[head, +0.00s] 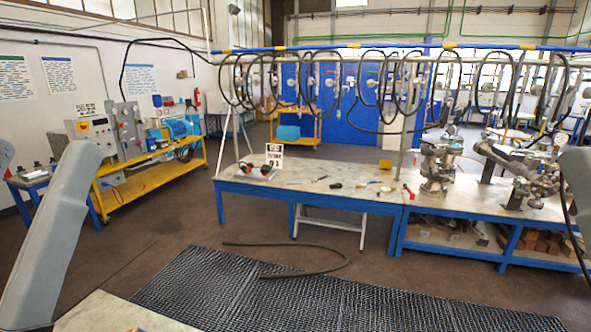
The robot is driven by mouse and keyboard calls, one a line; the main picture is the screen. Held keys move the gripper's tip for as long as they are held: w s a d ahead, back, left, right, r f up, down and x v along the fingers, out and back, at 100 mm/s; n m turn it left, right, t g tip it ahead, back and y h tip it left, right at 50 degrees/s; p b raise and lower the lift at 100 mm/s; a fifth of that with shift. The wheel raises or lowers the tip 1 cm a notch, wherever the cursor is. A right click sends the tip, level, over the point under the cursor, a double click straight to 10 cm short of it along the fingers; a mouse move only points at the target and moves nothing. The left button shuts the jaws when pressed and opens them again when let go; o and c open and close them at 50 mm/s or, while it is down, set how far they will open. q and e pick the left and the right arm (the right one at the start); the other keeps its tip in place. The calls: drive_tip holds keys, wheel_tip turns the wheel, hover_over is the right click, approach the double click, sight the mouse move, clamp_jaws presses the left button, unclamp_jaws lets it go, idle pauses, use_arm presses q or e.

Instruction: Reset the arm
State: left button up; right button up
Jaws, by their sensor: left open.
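My left arm shows as a grey link (52,235) rising at the left edge and bending near the top. Nothing is seen held there. A grey link of my right arm (578,185) shows at the right edge; the right gripper is out of the picture.
A pale table corner (95,316) lies at the bottom left. A black grid mat (300,300) covers the floor ahead, with a loose hose (310,270) partly on it. Beyond stands a blue workbench (255,190) with tools, and flanged vessels (440,165) at right. A yellow cart (150,180) stands left.

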wheel_tip(320, 180, up, 28)
drive_tip(key=p, duration=2.5)
